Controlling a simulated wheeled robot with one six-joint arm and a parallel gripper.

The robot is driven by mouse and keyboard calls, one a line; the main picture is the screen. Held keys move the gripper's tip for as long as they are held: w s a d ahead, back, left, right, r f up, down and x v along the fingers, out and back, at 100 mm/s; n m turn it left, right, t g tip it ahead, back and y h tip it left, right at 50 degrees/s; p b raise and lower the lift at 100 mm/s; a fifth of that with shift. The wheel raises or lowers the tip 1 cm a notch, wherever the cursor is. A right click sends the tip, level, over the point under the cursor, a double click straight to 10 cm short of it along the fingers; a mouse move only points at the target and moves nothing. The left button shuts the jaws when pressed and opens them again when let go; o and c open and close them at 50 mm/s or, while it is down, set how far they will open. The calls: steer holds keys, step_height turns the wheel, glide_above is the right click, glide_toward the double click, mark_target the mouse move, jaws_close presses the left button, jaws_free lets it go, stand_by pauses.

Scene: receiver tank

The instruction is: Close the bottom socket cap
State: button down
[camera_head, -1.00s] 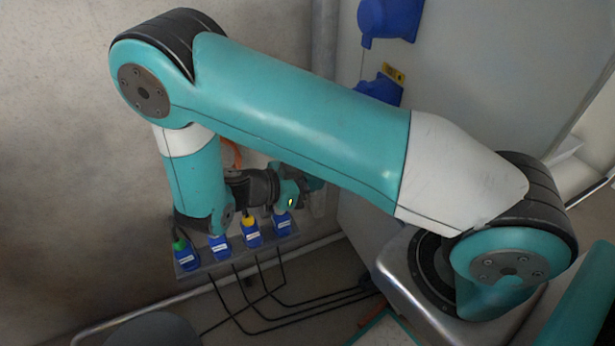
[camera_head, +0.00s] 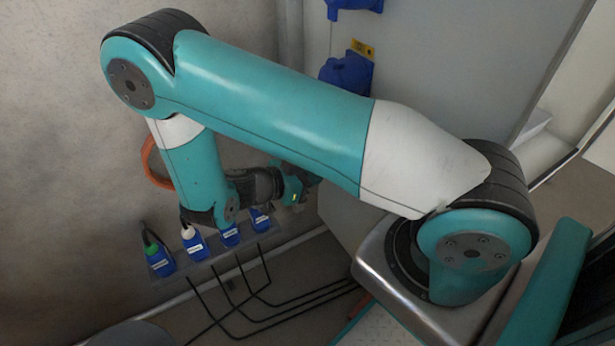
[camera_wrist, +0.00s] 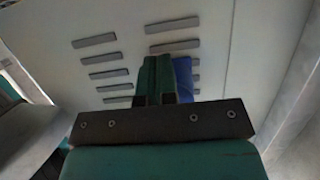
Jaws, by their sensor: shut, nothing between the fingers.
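The bottom blue socket (camera_head: 345,75) is on the grey cabinet, with a yellow label at its upper right; my arm partly hides it. I cannot tell how its cap stands. In the wrist view, my gripper (camera_wrist: 158,75) points at the cabinet face with its green fingers together and nothing visible between them. A blue part (camera_wrist: 183,78) shows behind and to the right of the fingers; it is partly hidden and I cannot tell which socket it belongs to. In the head view my gripper (camera_head: 297,187) is below the bottom socket, apart from it, partly hidden by my arm.
Another blue socket (camera_head: 352,6) is above, cut by the top edge. A row of blue bottles (camera_head: 194,243) stands on a low rack by the wall, near my wrist. Black cables (camera_head: 235,290) run below it. Grey vent slats (camera_wrist: 108,74) mark the cabinet face.

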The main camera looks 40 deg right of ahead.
steer(key=shift+s+d+f, duration=0.1)
steer(key=shift+d+f, duration=0.05)
steer(key=shift+d, duration=0.15)
stand_by(0.4)
steer(key=w+a+f+b, duration=0.1)
steer(key=w+a+f, duration=0.1)
steer(key=a+f, duration=0.5)
steer(key=a, duration=0.3)
steer(key=shift+w+a+f, duration=0.15)
steer(key=shift+a+f, duration=0.05)
steer(key=shift+a, duration=0.2)
